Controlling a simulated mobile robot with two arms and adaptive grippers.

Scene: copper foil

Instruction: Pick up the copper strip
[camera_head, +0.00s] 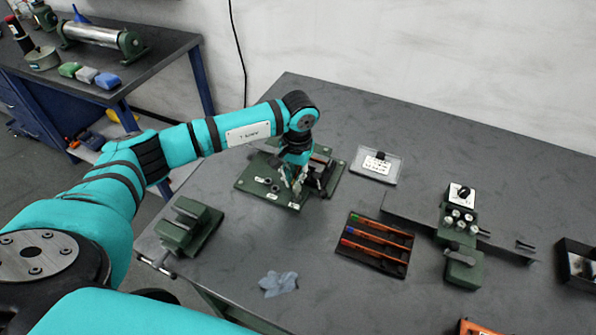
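My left gripper (295,187) points down over a dark green fixture plate (251,182) on the grey workbench. Its fingers are small and blend with the fixture's parts, so I cannot tell whether they are open or shut, or whether anything is between them. I cannot make out a copper strip; the gripper and wrist hide part of the plate. My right gripper is not in view.
A green vise (190,226) stands left of the plate. A dark tray of orange-handled tools (375,243), a labelled clear block (376,165) and a green device with a dial (459,212) stand to the right. A crumpled blue-grey cloth (279,284) lies in front. Bare bench surrounds it.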

